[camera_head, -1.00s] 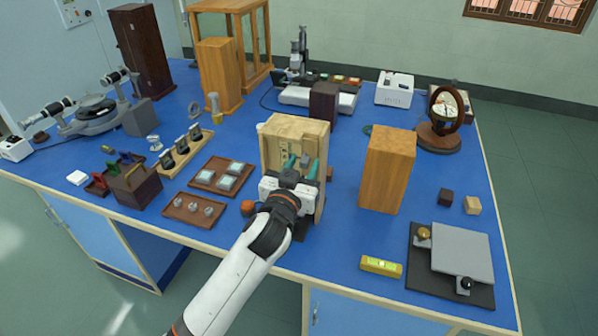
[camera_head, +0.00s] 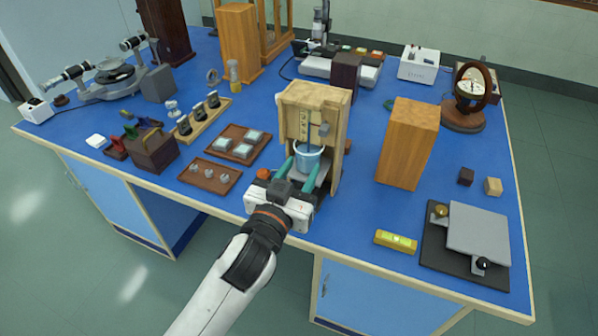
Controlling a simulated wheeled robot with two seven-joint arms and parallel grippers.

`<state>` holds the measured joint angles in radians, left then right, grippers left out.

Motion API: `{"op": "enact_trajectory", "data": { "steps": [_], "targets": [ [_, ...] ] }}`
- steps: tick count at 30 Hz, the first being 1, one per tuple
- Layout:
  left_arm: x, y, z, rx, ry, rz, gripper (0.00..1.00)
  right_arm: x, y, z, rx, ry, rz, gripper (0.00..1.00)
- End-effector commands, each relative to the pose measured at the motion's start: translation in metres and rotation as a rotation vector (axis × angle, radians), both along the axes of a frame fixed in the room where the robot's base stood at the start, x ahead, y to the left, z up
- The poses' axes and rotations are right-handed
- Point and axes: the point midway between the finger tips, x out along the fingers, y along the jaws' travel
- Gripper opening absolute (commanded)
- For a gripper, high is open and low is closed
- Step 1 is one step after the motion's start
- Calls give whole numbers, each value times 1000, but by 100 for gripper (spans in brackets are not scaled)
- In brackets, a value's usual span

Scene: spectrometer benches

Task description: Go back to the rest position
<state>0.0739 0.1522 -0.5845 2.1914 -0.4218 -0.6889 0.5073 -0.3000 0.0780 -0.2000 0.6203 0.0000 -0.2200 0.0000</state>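My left gripper (camera_head: 306,166) reaches in from the bottom at the front of an open wooden box (camera_head: 315,97). Its two teal fingers are spread apart, pointing into the box. A light blue cup (camera_head: 307,152) stands upright inside the box, just beyond and between the fingertips. I cannot tell whether either finger touches it. A thin dark rod hangs above the cup inside the box. My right gripper is not in view.
An orange-brown wooden block (camera_head: 408,143) stands right of the box. A brown tray (camera_head: 209,175) and a small orange knob (camera_head: 263,174) lie to the left. A yellow level (camera_head: 396,241) and a grey plate stand (camera_head: 478,233) are at front right. Blue tabletop is free between them.

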Motion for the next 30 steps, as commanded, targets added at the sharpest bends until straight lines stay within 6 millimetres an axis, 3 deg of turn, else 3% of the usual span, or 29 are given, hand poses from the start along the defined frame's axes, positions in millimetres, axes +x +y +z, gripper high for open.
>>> {"op": "enact_trajectory", "data": {
  "steps": [11,14,16,22,25,30],
  "targets": [
    [0,3,-4,3,15,8,40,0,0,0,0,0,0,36],
    [-6,19,-25,18,100,48,40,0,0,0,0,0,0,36],
    [-17,40,-54,43,215,95,40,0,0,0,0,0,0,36],
    [-88,106,-146,159,643,195,40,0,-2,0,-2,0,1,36],
    [-125,127,-173,207,804,203,40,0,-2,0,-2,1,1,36],
    [-183,151,-202,271,1022,187,40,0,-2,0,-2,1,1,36]
  ]
}}
